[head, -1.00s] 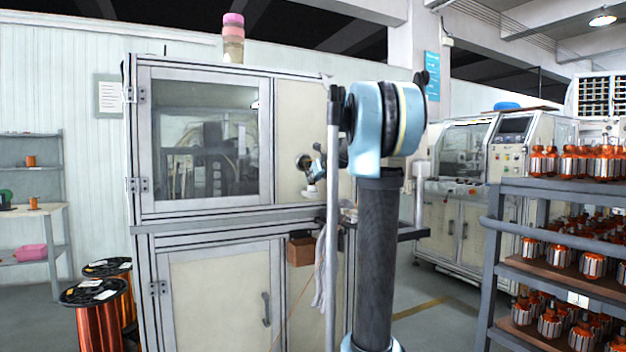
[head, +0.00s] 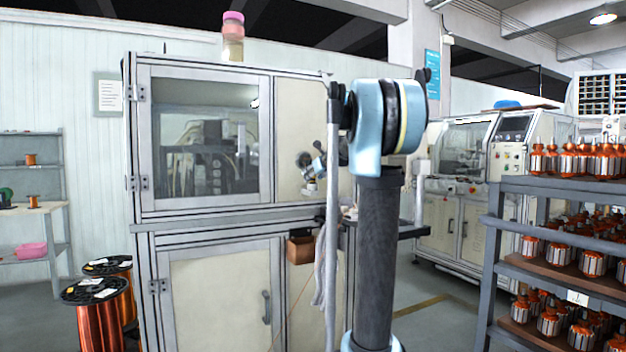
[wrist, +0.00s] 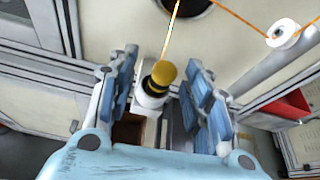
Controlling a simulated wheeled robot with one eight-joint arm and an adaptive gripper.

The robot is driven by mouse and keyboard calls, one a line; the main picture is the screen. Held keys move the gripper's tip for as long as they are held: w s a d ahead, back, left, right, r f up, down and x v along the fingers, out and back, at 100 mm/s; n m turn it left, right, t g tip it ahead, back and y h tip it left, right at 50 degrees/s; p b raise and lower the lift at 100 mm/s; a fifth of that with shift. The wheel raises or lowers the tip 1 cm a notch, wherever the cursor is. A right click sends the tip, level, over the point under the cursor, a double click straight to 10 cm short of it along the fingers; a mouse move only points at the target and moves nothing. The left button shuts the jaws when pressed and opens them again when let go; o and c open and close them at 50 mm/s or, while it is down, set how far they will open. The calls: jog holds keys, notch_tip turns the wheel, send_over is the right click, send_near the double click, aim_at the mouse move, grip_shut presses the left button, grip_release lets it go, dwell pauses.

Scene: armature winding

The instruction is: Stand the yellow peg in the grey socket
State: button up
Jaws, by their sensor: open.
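The yellow peg (wrist: 163,74) shows in the wrist view as a round yellow top with a dark band under it. Below it is a pale grey-white round body (wrist: 150,96), which looks like the grey socket; I cannot tell how deep the peg sits in it. My gripper (wrist: 164,82) is open, its blue-padded fingers to the left and right of the peg, with a gap visible on both sides. The peg is too small to make out there.
The cream machine cabinet (head: 300,110) stands close behind. A brown box (head: 300,250) hangs on its front. In the wrist view an orange wire runs from a dark hole (wrist: 190,5) past a white roller (wrist: 283,34). A rack of armatures (head: 490,250) stands at right.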

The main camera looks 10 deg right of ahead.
jog(key=v, duration=1.1)
jog(key=s+a+f+n+g, duration=0.3)
jog(key=s+a+f+n, duration=0.1)
jog(key=s+f+n, duration=0.65)
jog(key=s+a+f+n+g, duration=0.3)
jog(key=s+f+n, duration=0.4)
jog(key=s+f, duration=0.55)
jog(key=s+d+f+n+g+h, duration=0.1)
jog(key=s+d+f+n+g, duration=0.1)
jog(key=s+f+n, duration=0.5)
jog(key=s+d+f+n+g+h, duration=0.2)
jog(key=s+f+n, duration=0.5)
jog(key=s+f, duration=0.7)
jog(key=shift+f+g+h, duration=0.3)
jog(key=shift+g, duration=0.2)
jog(key=shift+w+f, duration=0.2)
jog(key=shift+w, duration=0.15)
